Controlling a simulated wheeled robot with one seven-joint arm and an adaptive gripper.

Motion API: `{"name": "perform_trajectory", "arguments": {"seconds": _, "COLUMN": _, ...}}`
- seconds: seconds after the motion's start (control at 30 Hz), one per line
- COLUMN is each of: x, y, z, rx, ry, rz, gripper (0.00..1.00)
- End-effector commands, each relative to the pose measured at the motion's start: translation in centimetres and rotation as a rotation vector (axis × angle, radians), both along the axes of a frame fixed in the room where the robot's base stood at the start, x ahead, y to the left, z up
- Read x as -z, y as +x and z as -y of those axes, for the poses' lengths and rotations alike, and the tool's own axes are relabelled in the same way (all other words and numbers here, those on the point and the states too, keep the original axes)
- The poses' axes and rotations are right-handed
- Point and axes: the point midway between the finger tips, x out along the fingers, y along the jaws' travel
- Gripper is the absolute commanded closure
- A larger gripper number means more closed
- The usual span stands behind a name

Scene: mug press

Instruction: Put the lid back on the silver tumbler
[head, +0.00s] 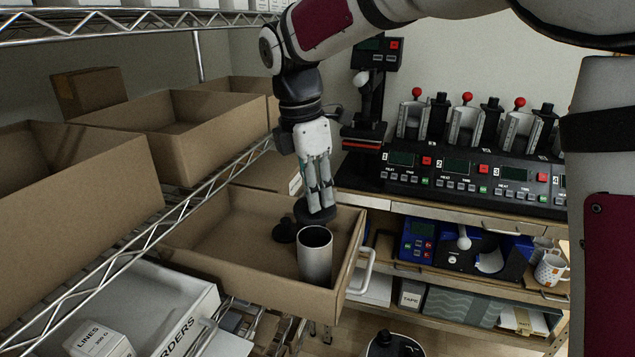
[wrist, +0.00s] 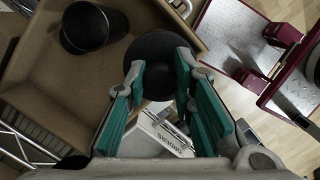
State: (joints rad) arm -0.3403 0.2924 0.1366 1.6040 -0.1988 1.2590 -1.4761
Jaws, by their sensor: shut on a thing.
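The silver tumbler (head: 316,264) stands upright and open-topped in a cardboard box; its dark inside faces up. In the wrist view the tumbler (wrist: 93,27) is at the upper left, apart from my fingers. My gripper (head: 320,207) points down above the box, a little above and behind the tumbler in the head view. It is shut on a dark round lid (head: 304,213), held clear of the tumbler's rim. In the wrist view the lid (wrist: 158,46) lies between the fingertips (wrist: 160,66), partly hidden by them.
A wire shelf with larger boxes (head: 183,127) is at the left. A bench with mug presses (head: 455,165) stands behind at the right. A white handle (head: 364,272) juts from the box's right side.

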Motion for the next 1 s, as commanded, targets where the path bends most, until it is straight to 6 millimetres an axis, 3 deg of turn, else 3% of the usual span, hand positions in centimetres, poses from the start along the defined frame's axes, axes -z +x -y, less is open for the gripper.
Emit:
{"name": "perform_trajectory", "arguments": {"seconds": 0.5, "x": 4.3, "y": 0.0, "z": 0.0, "rx": 0.0, "ry": 0.0, "rz": 0.0, "gripper": 0.96}}
{"name": "perform_trajectory", "arguments": {"seconds": 1.0, "x": 5.1, "y": 0.0, "z": 0.0, "rx": 0.0, "ry": 0.0, "rz": 0.001, "gripper": 0.96}}
